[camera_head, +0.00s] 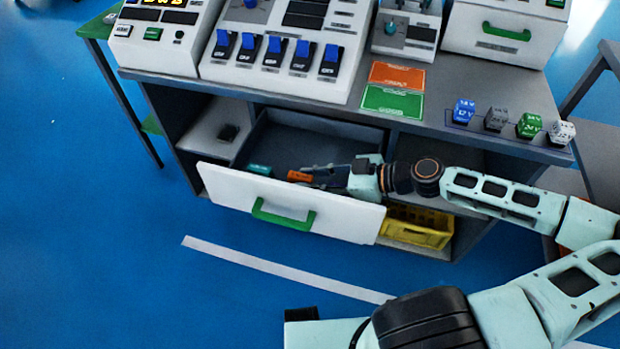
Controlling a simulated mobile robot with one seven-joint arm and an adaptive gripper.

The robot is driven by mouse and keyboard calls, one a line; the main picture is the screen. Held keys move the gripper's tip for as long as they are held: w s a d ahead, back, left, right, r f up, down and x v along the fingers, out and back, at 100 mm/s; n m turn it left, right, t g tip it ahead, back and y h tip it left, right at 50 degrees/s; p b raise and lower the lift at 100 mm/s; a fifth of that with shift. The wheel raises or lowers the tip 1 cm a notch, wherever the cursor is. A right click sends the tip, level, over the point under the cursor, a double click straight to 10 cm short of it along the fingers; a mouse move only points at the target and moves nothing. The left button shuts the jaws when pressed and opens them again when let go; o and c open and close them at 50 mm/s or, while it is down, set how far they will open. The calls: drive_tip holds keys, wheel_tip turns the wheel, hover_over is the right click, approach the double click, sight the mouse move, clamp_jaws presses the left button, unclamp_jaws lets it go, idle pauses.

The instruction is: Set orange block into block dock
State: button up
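A small orange block (299,176) is in the open drawer (262,150) of the bench. My gripper (310,175) reaches into the drawer from the right, with its fingertips at the orange block. At this size I cannot tell whether the fingers are closed on it or only beside it. A row of blocks stands on the right part of the bench top: blue (464,110), grey (496,119), green (529,125) and white (562,132). No clearly labelled block dock shows; the row may stand on it, but I cannot tell.
A teal item (260,169) lies in the drawer, left of the orange block. The white drawer front (230,192) has a green handle (283,216). A yellow crate (415,230) is on the lower shelf. Orange and green cards (394,89) and switch panels (275,52) occupy the bench top.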

drive_tip(key=shift+o, duration=0.6)
drive_tip(key=shift+r, duration=0.1)
drive_tip(key=shift+r, duration=0.15)
drive_tip(key=p+v, duration=0.2)
drive_tip(key=v, duration=1)
